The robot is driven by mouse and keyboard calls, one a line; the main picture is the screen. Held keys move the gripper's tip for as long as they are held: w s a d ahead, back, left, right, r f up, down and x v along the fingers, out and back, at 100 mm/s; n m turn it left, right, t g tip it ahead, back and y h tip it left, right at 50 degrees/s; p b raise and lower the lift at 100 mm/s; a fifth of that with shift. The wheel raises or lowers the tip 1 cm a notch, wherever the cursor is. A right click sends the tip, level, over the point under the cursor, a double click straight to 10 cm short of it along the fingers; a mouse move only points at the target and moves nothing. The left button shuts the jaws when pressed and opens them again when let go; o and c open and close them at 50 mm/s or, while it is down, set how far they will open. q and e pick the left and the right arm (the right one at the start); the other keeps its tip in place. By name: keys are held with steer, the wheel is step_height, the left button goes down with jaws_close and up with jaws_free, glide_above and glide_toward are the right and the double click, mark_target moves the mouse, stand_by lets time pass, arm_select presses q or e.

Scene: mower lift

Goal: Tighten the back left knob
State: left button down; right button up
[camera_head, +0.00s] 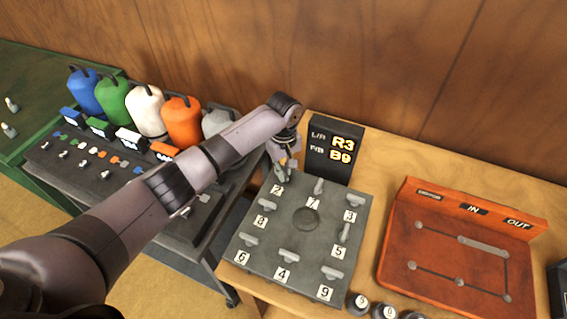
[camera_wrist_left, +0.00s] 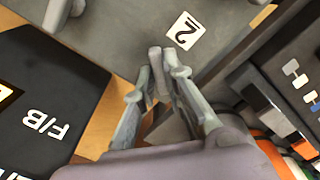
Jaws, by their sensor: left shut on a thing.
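The grey plate (camera_head: 268,222) sits on the wooden table and carries several light grey wing knobs with number labels. The back left knob (camera_wrist_left: 155,56) stands by the label "2" (camera_wrist_left: 185,30), which also shows in the head view (camera_head: 279,190). My left gripper (camera_head: 281,173) reaches down over that corner from the left. In the left wrist view its fingers (camera_wrist_left: 158,82) are shut on the knob, one on each side. In the head view the fingers mostly hide this knob. My right gripper is not in view.
A black display (camera_head: 335,152) close behind the plate reads "L/R R3" and "F/B B9". An orange-red panel (camera_head: 400,245) stands to the right. A dark cart (camera_head: 75,190) with several coloured containers is at left. Several round numbered weights (camera_head: 383,311) lie at the front edge.

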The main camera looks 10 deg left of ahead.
arm_select(q)
steer(key=m+p, duration=0.2)
steer(key=m, duration=0.2)
steer(key=shift+r+m, duration=0.1)
steer(key=shift+m, duration=0.2)
steer(key=m+p, duration=0.1)
steer(key=m, duration=0.4)
steer(key=shift+m, duration=0.4)
steer(key=c, duration=1.7)
jaws_free()
steer(key=shift+o, duration=0.2)
step_height(320, 180, up, 12)
